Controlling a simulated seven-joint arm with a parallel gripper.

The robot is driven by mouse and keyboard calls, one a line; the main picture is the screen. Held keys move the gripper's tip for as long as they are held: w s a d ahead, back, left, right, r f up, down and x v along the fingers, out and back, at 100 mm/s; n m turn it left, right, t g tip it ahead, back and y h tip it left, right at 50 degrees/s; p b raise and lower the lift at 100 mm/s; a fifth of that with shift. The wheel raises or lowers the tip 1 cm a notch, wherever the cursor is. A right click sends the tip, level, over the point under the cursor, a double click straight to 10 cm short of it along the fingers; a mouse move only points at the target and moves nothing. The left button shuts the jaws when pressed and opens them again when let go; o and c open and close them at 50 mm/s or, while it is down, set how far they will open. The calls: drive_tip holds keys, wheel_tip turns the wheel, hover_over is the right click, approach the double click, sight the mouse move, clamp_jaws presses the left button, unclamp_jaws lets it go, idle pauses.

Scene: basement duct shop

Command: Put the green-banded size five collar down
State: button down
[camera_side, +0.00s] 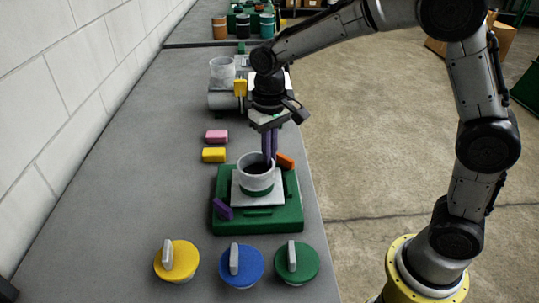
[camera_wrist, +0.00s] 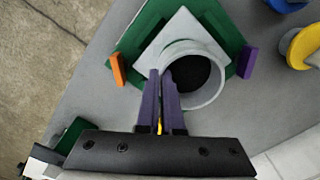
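The pale grey collar (camera_side: 255,172) with a green band near its foot stands upright at the white square plate (camera_side: 236,198) on the green base (camera_side: 290,218). I cannot tell for certain whether its foot touches the plate. In the wrist view the collar (camera_wrist: 213,95) shows its round dark opening. My gripper (camera_side: 269,158) points down with purple fingers at the collar's far rim. In the wrist view the gripper (camera_wrist: 160,73) has one finger outside the wall and one inside, with the wall pinched between the tips. The band is hidden in the wrist view.
An orange block (camera_side: 285,160) and a purple block (camera_side: 222,209) sit at opposite corners of the base. Yellow (camera_side: 177,260), blue (camera_side: 241,266) and green (camera_side: 297,262) handled lids lie in front. Pink (camera_side: 216,136) and yellow (camera_side: 214,155) blocks lie to the left. A whitish cylinder (camera_side: 222,71) stands behind.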

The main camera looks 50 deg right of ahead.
drive_tip(key=shift+f, duration=0.3)
drive_tip(key=c, duration=1.5)
unclamp_jaws()
drive_tip(key=shift+f, duration=0.2)
drive_tip(key=o, duration=0.4)
